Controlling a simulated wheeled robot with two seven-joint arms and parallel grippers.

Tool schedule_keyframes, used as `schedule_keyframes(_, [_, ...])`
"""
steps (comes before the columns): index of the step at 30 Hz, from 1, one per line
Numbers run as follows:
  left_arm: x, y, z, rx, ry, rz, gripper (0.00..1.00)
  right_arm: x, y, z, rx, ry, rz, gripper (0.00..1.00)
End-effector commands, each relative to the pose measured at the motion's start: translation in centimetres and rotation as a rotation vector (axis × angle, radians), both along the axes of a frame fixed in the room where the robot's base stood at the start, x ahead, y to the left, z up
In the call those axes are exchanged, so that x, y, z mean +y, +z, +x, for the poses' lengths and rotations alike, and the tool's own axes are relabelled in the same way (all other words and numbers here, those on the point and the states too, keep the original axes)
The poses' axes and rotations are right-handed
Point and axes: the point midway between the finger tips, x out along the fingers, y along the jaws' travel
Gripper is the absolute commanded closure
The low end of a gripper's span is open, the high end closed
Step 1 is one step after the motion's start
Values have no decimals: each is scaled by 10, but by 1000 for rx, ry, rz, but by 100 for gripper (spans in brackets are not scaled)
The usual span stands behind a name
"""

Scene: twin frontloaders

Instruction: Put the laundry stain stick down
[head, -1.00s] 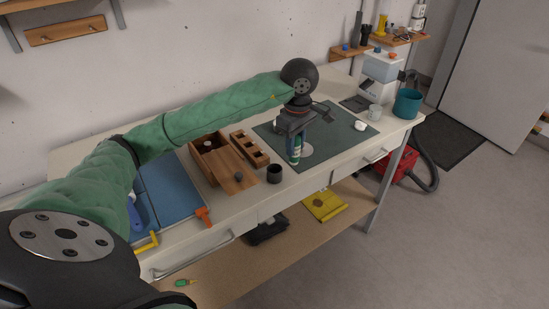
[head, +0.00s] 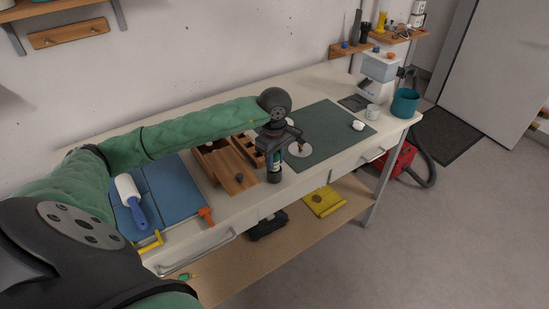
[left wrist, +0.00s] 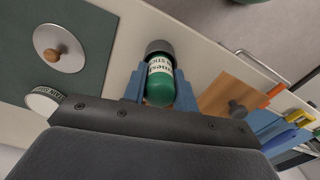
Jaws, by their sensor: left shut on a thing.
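The laundry stain stick (left wrist: 160,80) is a green tube with a white printed label. My left gripper (left wrist: 158,92) is shut on it; the blue fingers lie on both sides of it. In the head view my left gripper (head: 272,155) points down near the bench's front edge, and the stick is mostly hidden between its fingers.
A wooden box with a knobbed lid (head: 230,170) stands close left of the cup. A disc with a brown knob (head: 301,151) lies on the green mat (head: 325,128), which has free room. A blue-handled roller (head: 133,197) lies on the blue board at left.

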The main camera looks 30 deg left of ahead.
Motion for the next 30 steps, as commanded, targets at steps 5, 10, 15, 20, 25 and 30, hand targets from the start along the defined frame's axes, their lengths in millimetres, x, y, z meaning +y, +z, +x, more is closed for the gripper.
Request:
schedule_keyframes(5, [0, -7, 0, 0, 1, 1, 95, -2, -10, -2, -6, 1, -2, 64])
schedule_keyframes(10, [0, -8, 0, -1, 0, 1, 95, -2, -10, -2, -7, 1, -2, 64])
schedule_keyframes(15, [0, -9, 0, -1, 0, 1, 95, -2, -8, -1, -6, 1, -2, 64])
schedule_keyframes(20, [0, -10, 0, -1, 0, 1, 95, -1, -6, -2, 1, 1, -2, 64])
schedule_keyframes(25, [0, -10, 0, -1, 0, 1, 66, -1, -2, -3, 3, 1, -1, 64])
schedule_keyframes(30, [0, -10, 0, 0, 0, 1, 50, 0, 2, 2, -7, 1, 1, 64])
